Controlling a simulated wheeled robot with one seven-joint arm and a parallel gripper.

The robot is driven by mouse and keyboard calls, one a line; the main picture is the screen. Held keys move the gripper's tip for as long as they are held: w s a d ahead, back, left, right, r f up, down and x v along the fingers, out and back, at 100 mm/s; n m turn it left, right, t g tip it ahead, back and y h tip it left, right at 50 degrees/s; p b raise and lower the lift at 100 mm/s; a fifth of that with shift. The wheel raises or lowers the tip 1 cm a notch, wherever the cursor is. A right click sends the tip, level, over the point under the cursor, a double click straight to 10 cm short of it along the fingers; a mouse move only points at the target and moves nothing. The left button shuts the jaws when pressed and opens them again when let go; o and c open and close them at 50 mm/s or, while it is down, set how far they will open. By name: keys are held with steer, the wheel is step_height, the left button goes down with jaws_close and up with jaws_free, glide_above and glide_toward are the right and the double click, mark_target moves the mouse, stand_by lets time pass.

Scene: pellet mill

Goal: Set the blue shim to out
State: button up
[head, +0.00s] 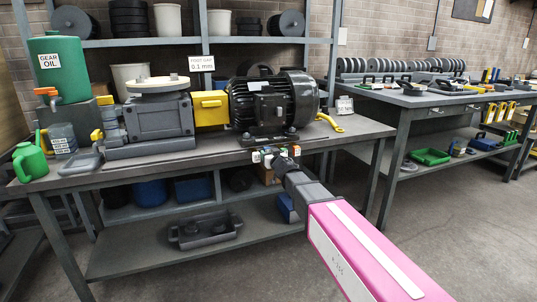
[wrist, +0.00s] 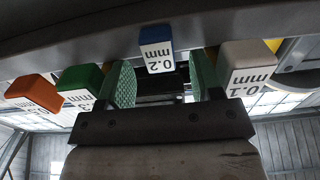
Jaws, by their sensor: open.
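The blue shim (wrist: 156,48) is a small blue tab with a white face marked 0.2 mm, upside down in the wrist view. It sticks out from under a dark edge. My gripper (wrist: 162,78) is open, its two green-padded fingers on either side of the blue shim's line, with a gap to each side; whether the tab is between the pads in depth I cannot tell. In the head view my gripper (head: 282,158) is at the bench's front edge below the black motor (head: 273,103), and covers part of the row of shim tabs.
In the wrist view a green tab (wrist: 80,82) and an orange tab (wrist: 34,93) sit left of the blue shim. A grey tab (wrist: 247,63) marked 0.1 mm sits close to the right finger, with a yellow one (wrist: 273,45) partly behind. A yellow wrench (head: 331,122) lies right of the motor.

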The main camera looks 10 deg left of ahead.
steer(key=shift+x, duration=0.85)
jaws_close()
steer(key=v, duration=0.4)
steer(key=shift+s+d, duration=0.2)
steer(key=shift+s, duration=0.1)
jaws_free()
